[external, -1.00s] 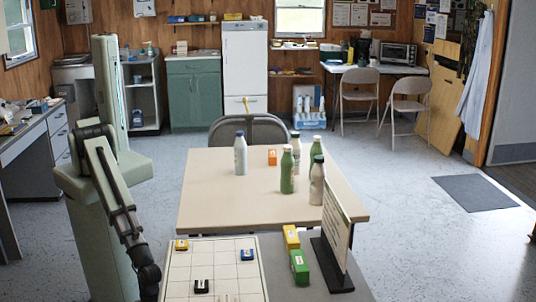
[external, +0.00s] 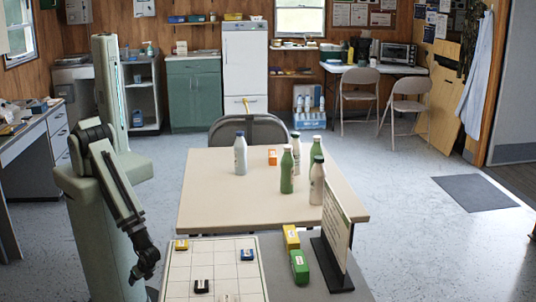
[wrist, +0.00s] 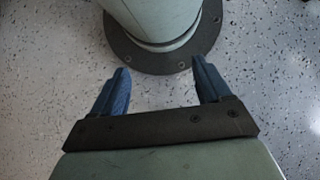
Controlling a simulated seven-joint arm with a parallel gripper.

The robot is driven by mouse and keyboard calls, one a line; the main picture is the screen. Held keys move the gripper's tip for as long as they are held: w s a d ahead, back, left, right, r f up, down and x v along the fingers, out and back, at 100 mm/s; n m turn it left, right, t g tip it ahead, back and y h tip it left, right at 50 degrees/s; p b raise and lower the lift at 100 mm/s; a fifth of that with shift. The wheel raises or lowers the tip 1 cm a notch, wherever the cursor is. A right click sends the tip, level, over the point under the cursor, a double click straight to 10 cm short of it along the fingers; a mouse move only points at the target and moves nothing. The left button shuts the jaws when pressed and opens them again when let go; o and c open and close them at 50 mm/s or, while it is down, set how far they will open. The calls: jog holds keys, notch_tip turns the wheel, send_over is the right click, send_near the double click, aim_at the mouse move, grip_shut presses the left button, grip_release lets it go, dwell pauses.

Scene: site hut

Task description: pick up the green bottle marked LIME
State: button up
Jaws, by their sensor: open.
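Several bottles stand upright on the beige table in the external view. A green bottle with a pale cap (external: 287,172) stands near the middle, and another green bottle (external: 316,148) stands behind and to its right, partly hidden. A whitish bottle with a dark cap (external: 317,185), another whitish bottle (external: 296,150) and a pale bottle with a blue cap (external: 240,157) stand around them. The labels are too small to read, so I cannot tell which is LIME. My gripper (wrist: 160,68) is open and empty, pointing down over the floor. In the external view my gripper (external: 136,277) is left of the gridded board.
The beige table (external: 215,207) also holds an orange box (external: 272,157). The nearer gridded board (external: 222,268) carries small blocks. A green block (external: 299,266), a yellow block (external: 291,237) and an upright sign (external: 337,228) stand right of it. A chair (external: 250,130) is behind the table.

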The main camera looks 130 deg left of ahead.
jog(key=shift+o, duration=0.7)
jog(key=shift+w, duration=0.1)
